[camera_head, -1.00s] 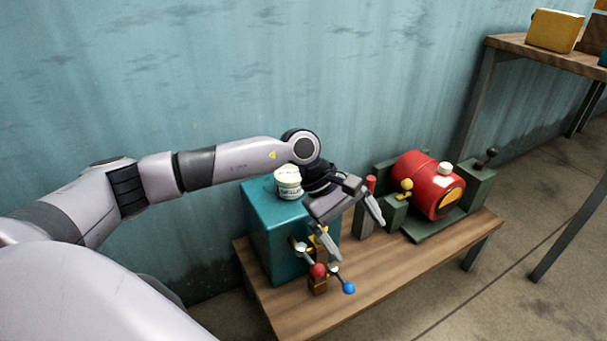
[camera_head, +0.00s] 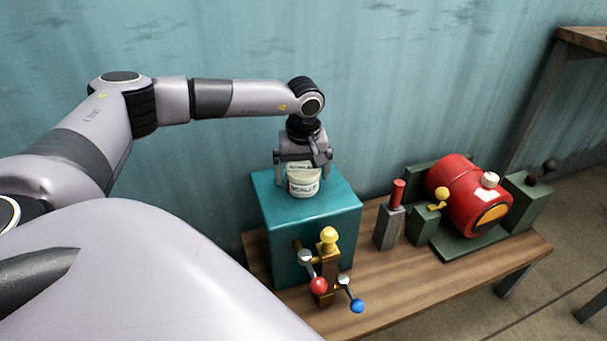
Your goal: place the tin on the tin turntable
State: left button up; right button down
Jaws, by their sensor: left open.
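A small white tin (camera_head: 303,184) with a dark printed label stands upright on top of a teal box (camera_head: 335,203). My left gripper (camera_head: 303,175) points down over the tin, with its fingers at either side of it. The jaws are open, and I cannot tell whether a finger touches the tin. The gripper body hides the tin's top. I cannot make out a separate turntable under the tin. My right gripper is not in view.
A wooden bench (camera_head: 400,285) carries the box. In front of the box is a valve post (camera_head: 328,262) with red, blue and yellow knobs. To the right are a red-topped grey post (camera_head: 389,225) and a red drum (camera_head: 462,190) on a green stand.

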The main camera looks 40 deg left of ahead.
aim_at(303, 167)
pick_arm(q)
jog(key=shift+w+f, duration=0.1)
jog(key=shift+f, duration=0.65)
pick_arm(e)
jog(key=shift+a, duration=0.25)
